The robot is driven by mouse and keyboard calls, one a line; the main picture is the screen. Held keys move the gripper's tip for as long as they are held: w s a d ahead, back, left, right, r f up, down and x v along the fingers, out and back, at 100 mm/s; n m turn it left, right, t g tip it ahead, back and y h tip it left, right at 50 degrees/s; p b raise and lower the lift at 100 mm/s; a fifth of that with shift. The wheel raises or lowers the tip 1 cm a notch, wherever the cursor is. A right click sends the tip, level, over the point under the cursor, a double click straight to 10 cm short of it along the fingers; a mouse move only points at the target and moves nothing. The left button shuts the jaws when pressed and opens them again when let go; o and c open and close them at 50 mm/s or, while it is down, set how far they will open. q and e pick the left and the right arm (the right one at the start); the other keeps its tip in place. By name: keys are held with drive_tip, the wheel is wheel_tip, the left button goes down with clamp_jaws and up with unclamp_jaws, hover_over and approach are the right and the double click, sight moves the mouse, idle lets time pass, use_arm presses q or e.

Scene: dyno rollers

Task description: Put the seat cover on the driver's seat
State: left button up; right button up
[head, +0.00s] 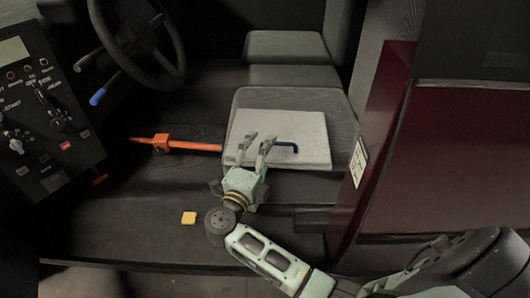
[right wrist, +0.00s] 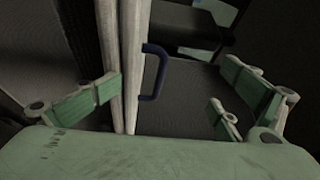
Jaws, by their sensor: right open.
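The seat cover (head: 308,128) is a light grey, flat, folded-looking slab lying on the dark driver's seat (head: 340,112). A dark blue handle (head: 284,147) shows at the cover. In the right wrist view the cover's pale edge (right wrist: 130,60) runs up and down, with the blue handle (right wrist: 158,72) beside it. My right gripper (head: 260,139) is at the cover's left front part, its fingers spread. In the right wrist view its fingers (right wrist: 168,88) stand on either side of the handle, apart from it. My left gripper is not in view.
A steering wheel (head: 137,42) and a control panel (head: 43,120) stand at the left. An orange bar-shaped tool (head: 180,145) lies left of the seat. A dark red panel (head: 450,150) stands close at the right.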

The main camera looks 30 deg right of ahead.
drive_tip(key=v, duration=1.1)
